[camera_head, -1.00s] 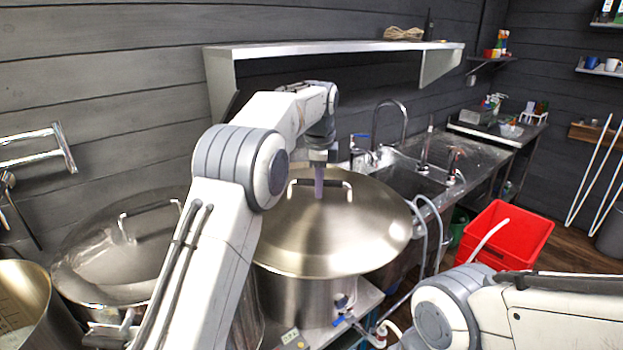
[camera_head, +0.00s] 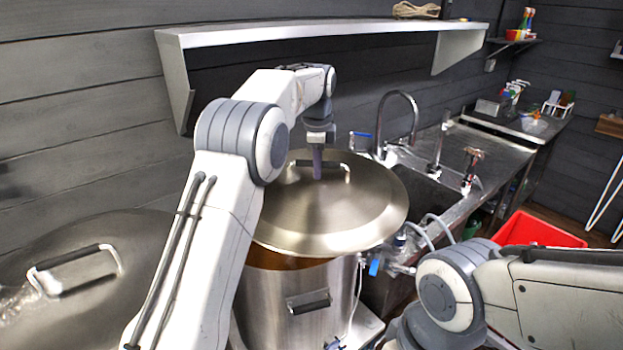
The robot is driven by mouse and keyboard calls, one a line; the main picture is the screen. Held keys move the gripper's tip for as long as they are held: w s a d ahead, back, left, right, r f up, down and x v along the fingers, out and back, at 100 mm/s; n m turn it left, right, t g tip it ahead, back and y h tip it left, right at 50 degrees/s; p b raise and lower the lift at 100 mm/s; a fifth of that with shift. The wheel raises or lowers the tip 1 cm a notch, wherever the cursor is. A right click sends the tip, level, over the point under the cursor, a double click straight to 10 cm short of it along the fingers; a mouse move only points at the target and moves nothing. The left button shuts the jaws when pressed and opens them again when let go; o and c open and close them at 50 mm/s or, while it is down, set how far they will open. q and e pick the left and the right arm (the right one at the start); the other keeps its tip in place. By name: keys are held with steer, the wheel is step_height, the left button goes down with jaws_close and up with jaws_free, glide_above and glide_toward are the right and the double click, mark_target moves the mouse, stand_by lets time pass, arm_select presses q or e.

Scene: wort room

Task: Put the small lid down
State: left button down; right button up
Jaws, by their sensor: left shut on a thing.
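The small lid (camera_head: 355,222) is a round steel lid with a bar handle (camera_head: 338,173). My left gripper (camera_head: 318,170) is shut on this handle from above. The lid hangs over a steel pot (camera_head: 285,292), and a brown strip (camera_head: 285,260) shows between the lid's edge and the pot's rim, so the lid is not flush there. The lid and my left arm hide most of the pot's opening. My right arm comes in at the lower right, but its gripper is out of the picture.
A second steel lid with a handle (camera_head: 75,268) lies at the lower left. A wall shelf (camera_head: 330,33) is above the arm. A sink with a tall tap (camera_head: 412,115), hoses (camera_head: 440,232) and a red crate (camera_head: 540,232) are to the right.

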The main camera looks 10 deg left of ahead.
mark_target(287, 184)
arm_select(q)
steer(key=a+f+p, duration=0.1)
steer(key=a, duration=0.2)
steer(key=w+a+f+p, duration=0.1)
steer(key=a+f, duration=0.1)
steer(key=a, duration=0.1)
steer(key=w+a+f+p, duration=0.1)
steer(key=a+f, duration=0.1)
steer(key=a, duration=0.1)
steer(key=shift+w+a+f, duration=0.15)
steer(key=shift+f+p, duration=1.05)
steer(key=shift+f, duration=1.05)
steer(key=c, duration=0.8)
jaws_free()
steer(key=shift+f, duration=0.15)
steer(key=shift+o, duration=0.2)
